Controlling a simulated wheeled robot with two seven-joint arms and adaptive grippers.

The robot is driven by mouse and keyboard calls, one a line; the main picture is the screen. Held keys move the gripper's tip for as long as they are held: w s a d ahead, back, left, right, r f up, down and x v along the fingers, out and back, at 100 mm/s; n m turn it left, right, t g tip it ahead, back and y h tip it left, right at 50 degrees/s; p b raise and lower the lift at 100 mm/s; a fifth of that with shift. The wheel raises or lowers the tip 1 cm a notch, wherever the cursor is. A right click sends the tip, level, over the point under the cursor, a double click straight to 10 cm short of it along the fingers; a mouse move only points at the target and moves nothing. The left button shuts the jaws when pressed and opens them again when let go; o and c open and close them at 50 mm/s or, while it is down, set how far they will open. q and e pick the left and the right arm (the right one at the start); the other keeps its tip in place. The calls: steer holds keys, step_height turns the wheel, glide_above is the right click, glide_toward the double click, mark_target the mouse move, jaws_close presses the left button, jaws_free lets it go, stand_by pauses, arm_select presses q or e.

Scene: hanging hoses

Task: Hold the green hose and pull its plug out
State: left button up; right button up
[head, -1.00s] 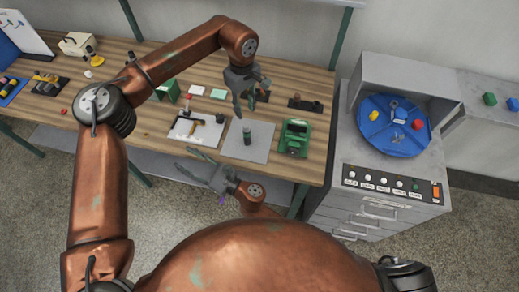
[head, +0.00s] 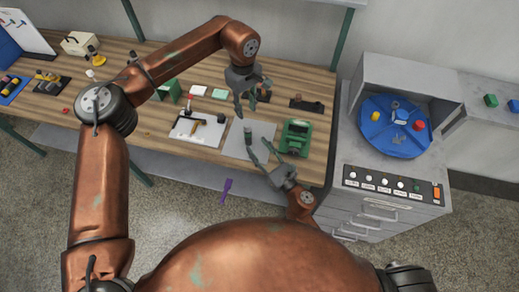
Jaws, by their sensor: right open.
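A small dark green upright piece (head: 248,134), perhaps the green hose, stands on a grey mat (head: 236,150) near the bench's front edge. I cannot make out a plug on it. My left gripper (head: 245,109) hangs above and behind this piece, fingers down, apart from each other and empty. My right gripper (head: 260,151) is open at the mat's front right, its fingers pointing up and left toward the green piece. Whether a fingertip touches the piece I cannot tell.
A green device (head: 295,137) stands just right of the mat. A grey cabinet with a blue turntable (head: 372,138) stands right of the bench. A purple strip (head: 227,188) shows below the bench edge.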

mark_target(250, 138)
steer(key=x, duration=0.7)
